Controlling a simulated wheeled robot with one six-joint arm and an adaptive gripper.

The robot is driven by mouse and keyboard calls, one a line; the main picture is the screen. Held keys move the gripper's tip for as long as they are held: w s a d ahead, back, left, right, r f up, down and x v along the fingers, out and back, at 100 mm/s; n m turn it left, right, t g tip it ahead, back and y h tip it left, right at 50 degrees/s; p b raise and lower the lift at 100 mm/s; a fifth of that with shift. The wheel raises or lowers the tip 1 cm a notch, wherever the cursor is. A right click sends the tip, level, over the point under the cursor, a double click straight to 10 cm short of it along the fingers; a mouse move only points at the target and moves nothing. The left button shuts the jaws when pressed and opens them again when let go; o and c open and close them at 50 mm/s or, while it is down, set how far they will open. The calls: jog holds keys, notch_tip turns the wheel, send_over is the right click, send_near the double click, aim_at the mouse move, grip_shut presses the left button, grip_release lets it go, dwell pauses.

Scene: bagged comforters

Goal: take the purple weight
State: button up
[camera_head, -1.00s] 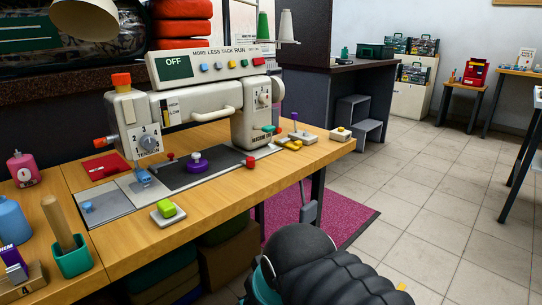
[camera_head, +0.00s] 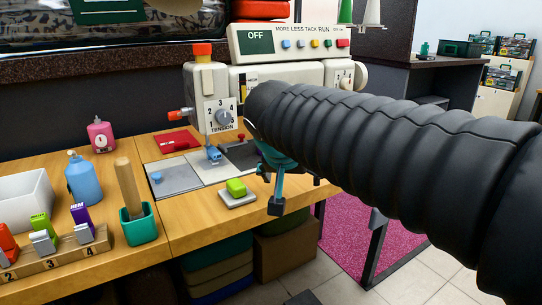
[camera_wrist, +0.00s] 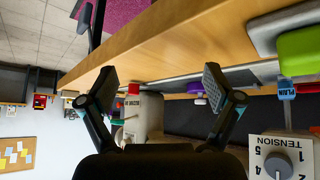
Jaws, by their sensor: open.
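The purple weight (camera_wrist: 195,88) shows small in the wrist view, beyond my fingers and left of the right-hand finger. It sits by the dark plate (camera_wrist: 187,117) of the sewing machine. In the head view my arm hides it. My gripper (camera_wrist: 160,88) is open, its two black fingers wide apart with nothing between them. In the head view my gripper (camera_head: 277,190) is partly hidden by my arm, above the front edge of the wooden table (camera_head: 185,225). The weight is apart from the fingers.
The sewing machine (camera_head: 207,95) stands behind, with its tension dial near my arm. A green block on a pale base (camera_head: 236,187) lies near the table's front edge. A teal cup (camera_head: 138,226), a blue bottle (camera_head: 82,178) and a numbered wooden rack (camera_head: 60,257) stand at left.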

jog(key=shift+m+t, duration=0.3)
jog(key=shift+t, duration=0.3)
jog(key=w+a, duration=0.1)
jog(key=a, duration=0.1)
jog(key=w+a+r, duration=0.1)
jog(key=w+a, duration=0.1)
jog(key=a, duration=0.1)
jog(key=w+a+b, duration=0.1)
jog(key=a, duration=0.2)
jog(key=shift+w+a+r, duration=0.15)
jog(key=shift+w, duration=0.05)
jog(key=w, duration=0.2)
jog(key=w+d+p, duration=0.1)
jog(key=w, duration=0.4)
jog(key=shift+w+d+r, duration=0.1)
jog(key=shift+w+d, duration=0.05)
jog(key=shift+w, duration=0.2)
jog(key=shift+w+d+p, duration=0.15)
jog(key=shift+w+p, duration=0.2)
jog(key=shift+w, duration=0.5)
jog(key=shift+w+d, duration=0.25)
jog(key=shift+w, duration=0.9)
jog(key=shift+x, duration=1.55)
jog(key=c, duration=1.4)
